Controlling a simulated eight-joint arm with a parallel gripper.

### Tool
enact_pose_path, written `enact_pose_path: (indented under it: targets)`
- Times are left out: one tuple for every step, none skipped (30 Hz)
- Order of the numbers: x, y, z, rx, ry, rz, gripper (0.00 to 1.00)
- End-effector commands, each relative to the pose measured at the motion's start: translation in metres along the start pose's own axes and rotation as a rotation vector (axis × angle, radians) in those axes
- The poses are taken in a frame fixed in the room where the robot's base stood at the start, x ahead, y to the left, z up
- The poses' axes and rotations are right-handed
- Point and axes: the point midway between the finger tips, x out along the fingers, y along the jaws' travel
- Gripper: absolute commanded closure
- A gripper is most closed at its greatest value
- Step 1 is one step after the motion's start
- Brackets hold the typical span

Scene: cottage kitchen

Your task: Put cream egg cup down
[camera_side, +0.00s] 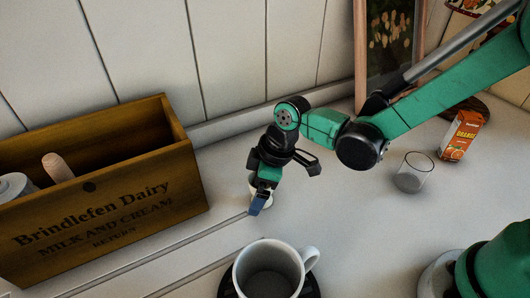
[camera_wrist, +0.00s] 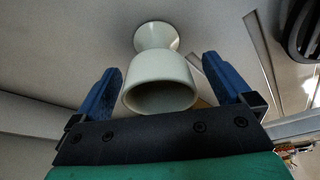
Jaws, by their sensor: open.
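The cream egg cup (camera_wrist: 160,72) stands on the pale counter in the wrist view, its foot against the surface and its open bowl facing the camera. My gripper (camera_wrist: 163,78) is open, with one blue finger on each side of the cup's bowl. A gap shows between the left finger and the cup; the right finger is close, and I cannot tell whether it touches. In the side view my gripper (camera_side: 262,195) points down at the counter and partly hides the egg cup (camera_side: 269,203).
A wooden crate (camera_side: 100,222) stands at the left. A white mug (camera_side: 268,270) is in front on a dark saucer. A clear glass (camera_side: 412,173) and an orange carton (camera_side: 462,135) stand to the right. A green object (camera_side: 497,262) is at the lower right. Counter between cup and glass is clear.

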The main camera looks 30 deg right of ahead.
Motion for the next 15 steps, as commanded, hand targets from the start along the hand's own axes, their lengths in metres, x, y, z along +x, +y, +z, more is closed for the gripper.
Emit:
enact_pose_path:
  targets:
    - [-0.0001,0.0000,0.0000,0.000,0.000,0.000,0.02]
    - [-0.0001,0.0000,0.0000,0.000,0.000,0.000,0.10]
    - [-0.0002,0.0001,0.0000,0.000,0.000,0.000,0.21]
    - [-0.0002,0.0001,0.0000,0.000,0.000,0.000,0.30]
    - [-0.0002,0.0001,0.0000,0.000,0.000,0.000,0.39]
    - [-0.0002,0.0001,0.0000,0.000,0.000,0.000,0.50]
    - [-0.0003,0.0001,0.0000,0.001,0.000,0.000,0.58]
    - [-0.0003,0.0001,0.0000,0.001,0.000,0.000,0.67]
    - [-0.0003,0.0001,0.0000,0.001,0.000,0.000,0.78]
    - [-0.0003,0.0001,0.0000,0.001,0.000,0.000,0.87]
    - [-0.0003,0.0001,0.0000,0.001,0.000,0.000,0.91]
    - [-0.0003,0.0001,0.0000,0.001,0.000,0.000,1.00]
    - [-0.0003,0.0002,0.0000,0.001,0.000,0.000,1.00]
    - [-0.0003,0.0002,0.0000,0.001,0.000,0.000,1.00]
    - [-0.0003,0.0002,0.0000,0.001,0.000,0.000,1.00]
